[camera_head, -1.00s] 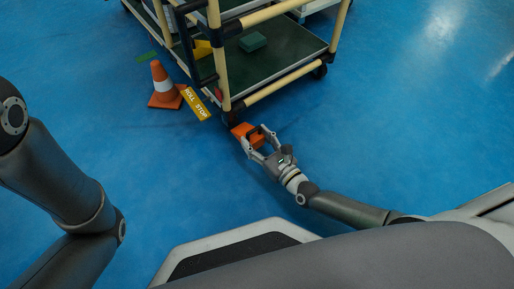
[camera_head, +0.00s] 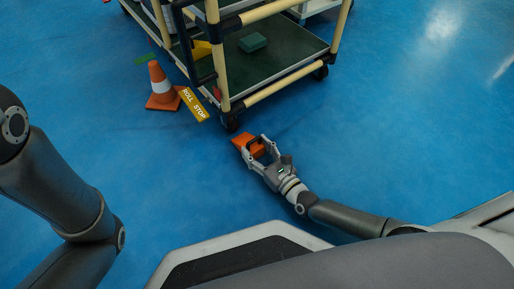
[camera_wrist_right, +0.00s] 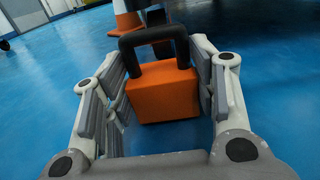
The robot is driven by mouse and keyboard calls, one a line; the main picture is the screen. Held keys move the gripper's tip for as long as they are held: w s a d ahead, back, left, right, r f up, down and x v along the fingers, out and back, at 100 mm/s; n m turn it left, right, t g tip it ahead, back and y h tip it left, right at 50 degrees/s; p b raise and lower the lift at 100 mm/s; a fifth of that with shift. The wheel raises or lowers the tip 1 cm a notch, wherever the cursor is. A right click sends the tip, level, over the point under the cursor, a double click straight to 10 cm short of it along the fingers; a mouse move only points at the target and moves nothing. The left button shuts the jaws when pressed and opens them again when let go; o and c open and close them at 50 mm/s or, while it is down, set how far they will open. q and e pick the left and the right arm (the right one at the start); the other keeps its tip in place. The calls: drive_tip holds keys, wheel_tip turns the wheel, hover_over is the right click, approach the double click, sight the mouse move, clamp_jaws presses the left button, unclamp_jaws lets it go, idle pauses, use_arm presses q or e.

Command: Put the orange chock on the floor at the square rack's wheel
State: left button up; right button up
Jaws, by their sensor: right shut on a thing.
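The orange chock (camera_head: 241,140) with a black loop handle is between the fingers of my right gripper (camera_head: 258,149), which is shut on it. In the right wrist view the chock's orange body (camera_wrist_right: 165,98) and its black handle (camera_wrist_right: 153,38) show between the finger pads. The rack (camera_head: 285,86) has cream tubes and a dark green lower deck. Its near corner wheel (camera_head: 230,122) is dark and stands just beyond the chock, with a small gap in the picture. I cannot tell whether the chock touches the floor. My left gripper is out of view.
An orange and white cone (camera_head: 161,88) stands left of the near wheel. A yellow "ROLL STOP" tag (camera_head: 194,104) shows beside it at the rack's corner. A green block (camera_head: 253,42) lies on the lower deck. The blue floor (camera_head: 410,130) is clear at the right.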

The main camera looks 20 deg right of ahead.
drive_tip(key=o, duration=1.3)
drive_tip(key=shift+f, duration=0.2)
drive_tip(key=shift+r, duration=0.1)
drive_tip(key=shift+r, duration=0.2)
drive_tip(key=p+v, duration=0.1)
drive_tip(key=v, duration=0.2)
drive_tip(key=p+v, duration=0.2)
drive_tip(key=v, duration=0.2)
drive_tip(key=r+p+v, duration=0.1)
drive_tip(key=v, duration=0.3)
drive_tip(key=shift+p, duration=0.3)
drive_tip(key=shift+s+d, duration=0.15)
drive_tip(key=shift+s, duration=0.35)
